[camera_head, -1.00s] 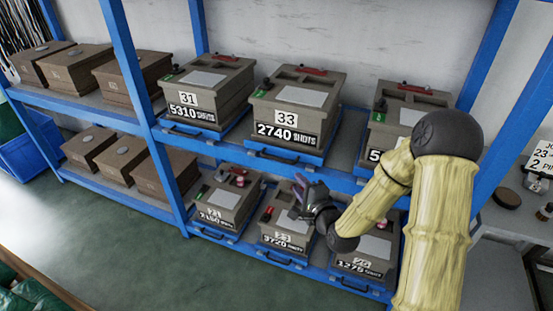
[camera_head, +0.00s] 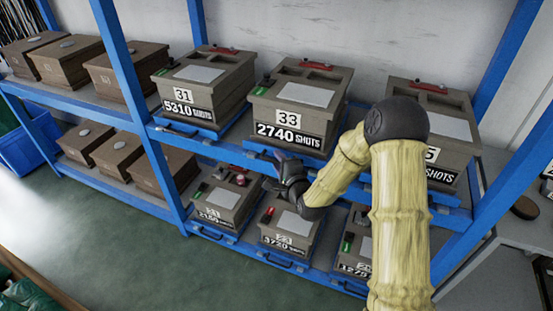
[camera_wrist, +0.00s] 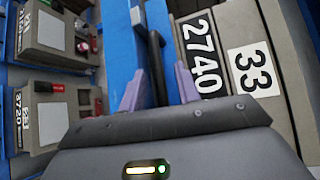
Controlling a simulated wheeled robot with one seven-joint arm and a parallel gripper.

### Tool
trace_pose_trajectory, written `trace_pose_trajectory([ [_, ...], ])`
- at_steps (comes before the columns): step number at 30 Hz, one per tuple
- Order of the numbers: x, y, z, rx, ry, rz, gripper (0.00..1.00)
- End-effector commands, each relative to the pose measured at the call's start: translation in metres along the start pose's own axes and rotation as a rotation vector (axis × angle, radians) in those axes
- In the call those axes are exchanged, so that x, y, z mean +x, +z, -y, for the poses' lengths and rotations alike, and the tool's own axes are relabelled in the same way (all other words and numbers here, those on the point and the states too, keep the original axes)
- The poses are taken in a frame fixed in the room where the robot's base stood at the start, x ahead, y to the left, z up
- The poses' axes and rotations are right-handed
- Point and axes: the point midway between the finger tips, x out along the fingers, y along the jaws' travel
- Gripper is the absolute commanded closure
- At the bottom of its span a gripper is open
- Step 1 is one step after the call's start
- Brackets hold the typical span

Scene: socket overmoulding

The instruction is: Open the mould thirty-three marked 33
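Mould 33 (camera_head: 306,96) is a grey-brown box on the upper shelf, marked 33 and 2740 shots. It is closed, with a red part on top and a green part at its left. Its marked front shows sideways in the wrist view (camera_wrist: 238,75). It sits on a blue tray (camera_head: 250,146) with a black handle (camera_wrist: 157,65) at the front. My gripper (camera_head: 284,172) is at that tray's front edge. In the wrist view its purple fingers (camera_wrist: 160,88) are apart, with the handle between them. I cannot tell whether either finger touches it.
Mould 31 (camera_head: 203,84) stands to the left and another mould (camera_head: 430,118) to the right, partly behind my arm. Several moulds stand on the lower shelf, including one marked 3720 (camera_head: 288,222). A blue upright (camera_head: 125,65) stands left of mould 31.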

Motion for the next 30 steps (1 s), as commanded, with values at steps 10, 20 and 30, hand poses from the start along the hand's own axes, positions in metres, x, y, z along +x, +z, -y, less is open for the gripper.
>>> trace_pose_trajectory([
  [10,0.002,0.0034,-0.0004,-0.001,0.0,0.004,0.75],
  [20,0.0012,0.0003,-0.0001,0.0,0.0,0.001,1.0],
  [30,0.0038,0.008,-0.0017,0.0,0.001,0.005,1.0],
])
